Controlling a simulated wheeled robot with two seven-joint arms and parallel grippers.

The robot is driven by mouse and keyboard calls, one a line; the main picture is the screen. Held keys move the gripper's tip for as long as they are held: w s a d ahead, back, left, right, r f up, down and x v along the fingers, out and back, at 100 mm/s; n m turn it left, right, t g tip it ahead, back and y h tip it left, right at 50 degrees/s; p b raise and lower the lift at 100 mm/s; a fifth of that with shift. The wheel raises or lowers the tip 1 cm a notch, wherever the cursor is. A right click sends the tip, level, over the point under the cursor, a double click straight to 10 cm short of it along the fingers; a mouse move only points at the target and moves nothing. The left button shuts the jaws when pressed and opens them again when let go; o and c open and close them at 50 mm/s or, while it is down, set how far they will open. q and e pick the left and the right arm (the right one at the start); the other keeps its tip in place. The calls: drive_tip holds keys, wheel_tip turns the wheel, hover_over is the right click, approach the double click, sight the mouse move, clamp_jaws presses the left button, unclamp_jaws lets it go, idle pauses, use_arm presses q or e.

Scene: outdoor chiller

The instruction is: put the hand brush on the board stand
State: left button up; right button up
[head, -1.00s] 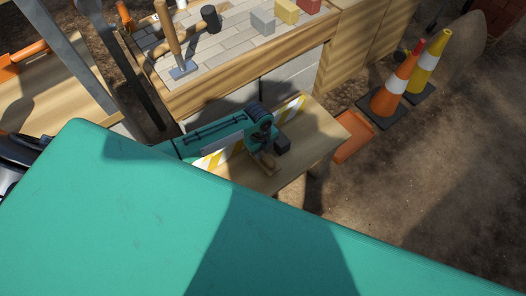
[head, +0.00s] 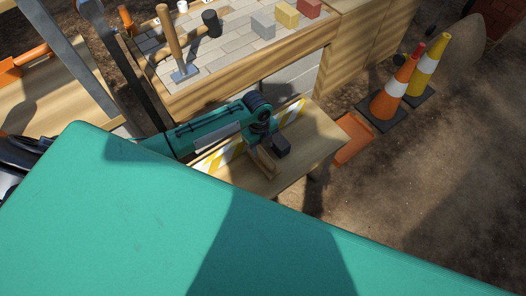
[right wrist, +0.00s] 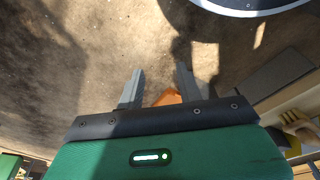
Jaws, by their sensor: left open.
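My left gripper (head: 271,154) is low over a wooden board top (head: 316,130) with a yellow-and-white striped edge, which looks like the board stand. It is open. A tan wooden piece (head: 264,163), which may be part of the hand brush, shows right at the gripper beside a dark block. The arm hides much of this spot, and I cannot tell whether the fingers touch the piece. My right gripper (right wrist: 160,88) is open and empty in the right wrist view, its two grey fingers apart above bare ground.
A paved work table (head: 240,82) behind holds a mallet (head: 211,24), an upright wooden-handled tool (head: 170,36) and coloured blocks. An orange bin (head: 352,138) stands right of the board. Two traffic cones (head: 395,85) stand farther right.

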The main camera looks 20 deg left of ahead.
use_arm(q)
wheel_tip(320, 180, up, 6)
drive_tip(key=shift+w+a, duration=0.2)
drive_tip(key=shift+a, duration=0.1)
use_arm(e)
drive_tip(key=f, duration=0.2)
drive_tip(key=shift+s+f, duration=0.2)
drive_tip(key=shift+f, duration=0.1)
use_arm(q)
drive_tip(key=shift+p, duration=0.3)
use_arm(e)
drive_tip(key=shift+w+d+r, duration=0.1)
